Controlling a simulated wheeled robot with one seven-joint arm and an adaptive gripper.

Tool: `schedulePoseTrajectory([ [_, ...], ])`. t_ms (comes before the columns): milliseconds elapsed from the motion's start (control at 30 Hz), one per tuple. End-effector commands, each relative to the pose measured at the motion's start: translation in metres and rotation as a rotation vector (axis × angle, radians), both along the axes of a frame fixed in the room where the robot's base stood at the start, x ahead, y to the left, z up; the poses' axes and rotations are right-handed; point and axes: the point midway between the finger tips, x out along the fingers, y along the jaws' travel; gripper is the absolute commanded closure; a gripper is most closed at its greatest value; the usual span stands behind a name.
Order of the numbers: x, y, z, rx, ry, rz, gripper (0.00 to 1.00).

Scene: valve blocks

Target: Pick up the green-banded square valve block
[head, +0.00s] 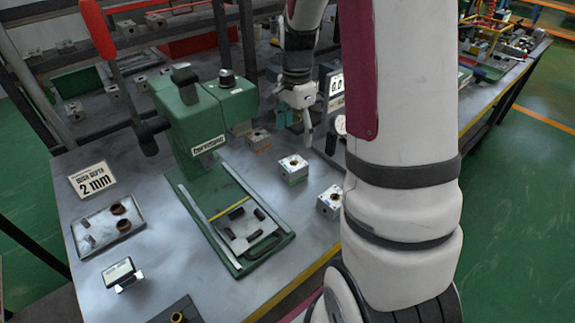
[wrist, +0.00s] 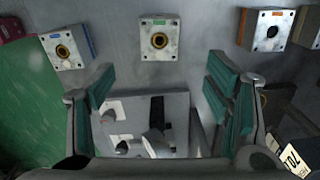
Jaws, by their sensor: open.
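The green-banded square valve block (head: 293,169) is a pale cube with a round hole on top and a green strip low on its side, standing on the grey bench. In the wrist view it (wrist: 159,37) lies at top centre, with a green label and a brass-ringed bore, beyond my fingers. My gripper (head: 296,128) is open above the bench, behind the block in the head view. The wrist view shows its teal-padded fingers (wrist: 163,100) spread apart with no block between them. The block is apart from both fingers.
A blue-labelled block (wrist: 63,48) and an orange-labelled block (wrist: 266,31) flank the green one. The green press (head: 205,120) stands left of the blocks. A digital display (head: 336,85) and dial gauge are close to my gripper's right. A parts tray (head: 100,245) lies far left.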

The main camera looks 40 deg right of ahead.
Motion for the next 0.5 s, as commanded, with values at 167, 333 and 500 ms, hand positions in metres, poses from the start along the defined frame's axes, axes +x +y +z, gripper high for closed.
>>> schedulePoseTrajectory([
  [167,-0.001,0.001,-0.037,0.002,0.006,0.001,0.28],
  [333,-0.001,0.001,-0.061,0.001,0.003,0.002,0.28],
  [500,-0.001,0.001,-0.070,0.001,0.001,0.003,0.28],
])
